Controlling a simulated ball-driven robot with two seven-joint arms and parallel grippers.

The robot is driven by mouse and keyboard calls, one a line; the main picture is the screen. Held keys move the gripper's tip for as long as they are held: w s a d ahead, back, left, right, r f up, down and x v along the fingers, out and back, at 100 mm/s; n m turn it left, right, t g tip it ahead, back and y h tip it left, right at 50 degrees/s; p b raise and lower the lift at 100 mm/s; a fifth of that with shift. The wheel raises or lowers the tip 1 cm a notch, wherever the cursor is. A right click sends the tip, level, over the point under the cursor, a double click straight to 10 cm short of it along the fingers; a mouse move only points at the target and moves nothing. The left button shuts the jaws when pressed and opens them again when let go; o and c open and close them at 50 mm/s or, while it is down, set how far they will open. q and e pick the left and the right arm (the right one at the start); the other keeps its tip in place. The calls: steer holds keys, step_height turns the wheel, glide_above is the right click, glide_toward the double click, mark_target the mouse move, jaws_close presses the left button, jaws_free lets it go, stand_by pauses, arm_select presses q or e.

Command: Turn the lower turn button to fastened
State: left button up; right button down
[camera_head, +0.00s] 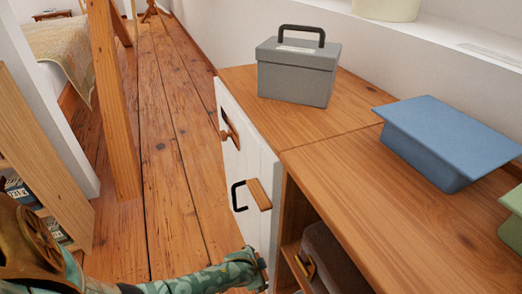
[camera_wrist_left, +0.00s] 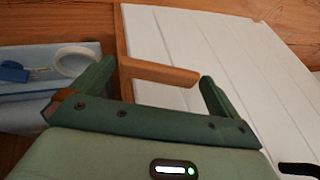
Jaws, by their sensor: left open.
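My left gripper (camera_head: 257,272) is low beside the white cabinet door (camera_head: 252,165) in the head view. In the left wrist view the gripper (camera_wrist_left: 156,70) is open. A wooden bar, seemingly the lower turn button (camera_wrist_left: 160,72), lies between its fingertips. The bar runs from the wooden edge strip across the white door (camera_wrist_left: 215,60), its free end close to the right finger. I cannot tell whether a finger touches it. Another wooden turn button (camera_head: 259,194) shows higher up, beside a black handle (camera_head: 238,197). The lower button is hidden in the head view.
A grey toolbox (camera_head: 298,72) and a blue lidded bin (camera_head: 440,135) stand on the wooden top. The open compartment beside the door holds a dark box (camera_head: 330,260). A timber post (camera_head: 113,100) and a shelf (camera_head: 40,150) stand left. The floor between is clear.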

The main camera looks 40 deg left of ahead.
arm_select(q)
steer(key=shift+w+f, duration=0.2)
steer(key=c, duration=0.7)
steer(key=shift+a+r, duration=0.1)
steer(key=shift+r, duration=0.05)
steer(key=shift+c, duration=0.2)
steer(key=shift+r+h+p, duration=0.1)
steer(key=shift+h+p, duration=0.3)
steer(key=shift+p, duration=0.1)
steer(key=shift+a+f+g+h, duration=0.2)
steer(key=shift+g+h, duration=0.3)
steer(key=shift+h, duration=0.1)
steer(key=shift+f+n+h, duration=0.1)
steer(key=shift+n+h, duration=0.2)
steer(key=shift+g+h+b, duration=0.3)
steer(key=shift+h, duration=0.1)
steer(key=o, duration=0.7)
steer(key=shift+o, duration=0.2)
steer(key=shift+r, duration=0.2)
